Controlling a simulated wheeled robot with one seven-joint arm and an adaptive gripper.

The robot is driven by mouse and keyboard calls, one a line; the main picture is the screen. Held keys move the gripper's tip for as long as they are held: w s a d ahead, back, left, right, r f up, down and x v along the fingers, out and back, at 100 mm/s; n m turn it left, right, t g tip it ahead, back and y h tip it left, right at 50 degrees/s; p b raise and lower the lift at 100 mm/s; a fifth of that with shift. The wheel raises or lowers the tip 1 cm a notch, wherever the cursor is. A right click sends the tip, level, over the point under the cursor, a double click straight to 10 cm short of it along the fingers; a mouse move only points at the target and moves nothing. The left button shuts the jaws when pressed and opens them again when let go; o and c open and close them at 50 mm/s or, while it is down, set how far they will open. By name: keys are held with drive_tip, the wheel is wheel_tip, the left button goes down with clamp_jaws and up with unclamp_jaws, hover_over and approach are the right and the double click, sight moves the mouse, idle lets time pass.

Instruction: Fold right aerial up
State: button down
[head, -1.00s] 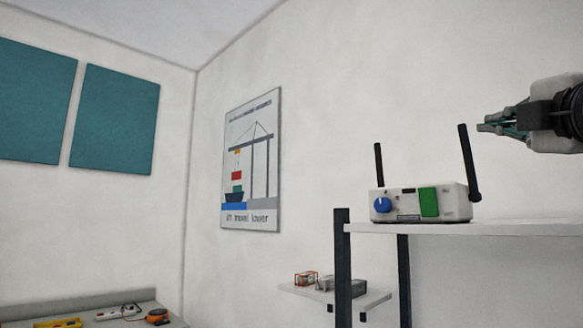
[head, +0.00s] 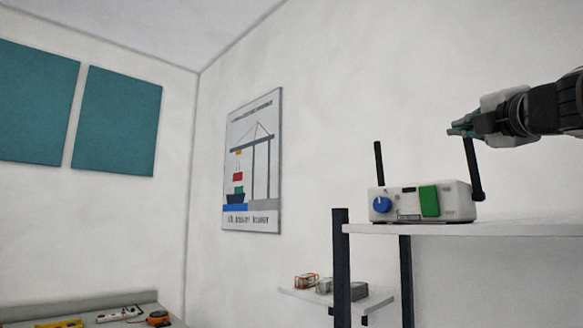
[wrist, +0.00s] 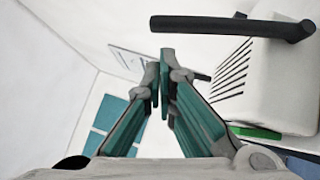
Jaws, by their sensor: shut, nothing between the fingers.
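A white box (head: 408,203) with a blue knob (head: 382,204) and a green panel (head: 429,201) sits on a shelf. Its right aerial (head: 474,172) is a black rod rising from the box's right side, leaning a little left; its top is hidden behind my gripper. In the wrist view the right aerial (wrist: 225,26) runs across the upper right, its free end near my fingertips but not between them. The left aerial (head: 379,163) stands upright. My gripper (head: 456,130) is shut and empty at the right aerial's top; whether it touches is unclear. It also shows in the wrist view (wrist: 159,85).
The white shelf (head: 440,230) has dark posts (head: 341,265). A lower shelf (head: 372,302) holds small grey and orange items. A bench (head: 85,305) with tools is at the lower left. A crane poster (head: 252,165) hangs on the wall. The air left of my gripper is clear.

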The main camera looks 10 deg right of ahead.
drive_tip(key=shift+w+d+r, duration=0.35)
drive_tip(key=shift+w+d, duration=0.2)
drive_tip(key=shift+d, duration=0.05)
drive_tip(key=shift+w+d+r+p, duration=0.55)
drive_tip(key=shift+d+p, duration=0.2)
drive_tip(key=shift+p, duration=0.2)
drive_tip(key=shift+w+d+r+p, duration=0.4)
drive_tip(key=shift+w+d+p, duration=0.15)
drive_tip(key=shift+d+p, duration=0.3)
drive_tip(key=shift+a, duration=0.1)
drive_tip(key=shift+a, duration=0.1)
